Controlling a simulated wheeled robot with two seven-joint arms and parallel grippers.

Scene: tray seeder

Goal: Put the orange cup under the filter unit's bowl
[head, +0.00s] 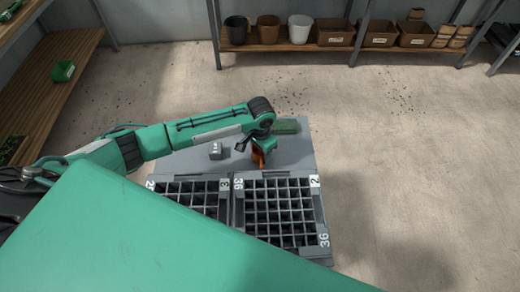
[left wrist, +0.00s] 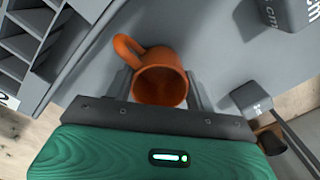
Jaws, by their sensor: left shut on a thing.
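The orange cup (head: 258,159) is on or just above the grey bench top, behind the seed trays in the head view. My left gripper (head: 262,153) reaches it from the left and partly hides it. In the left wrist view the cup (left wrist: 160,82) sits between the two fingers of my left gripper (left wrist: 160,90), which is shut on it. Its opening faces the camera and its handle points to the upper left. I cannot make out the filter unit or its bowl for sure. My right gripper is not in view.
Seed trays with square cells (head: 282,211) fill the front of the bench. A small grey block (head: 216,151) stands left of the cup, and a green block (head: 286,126) lies at the back. A shelf (head: 285,46) with pots and boxes stands along the far wall.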

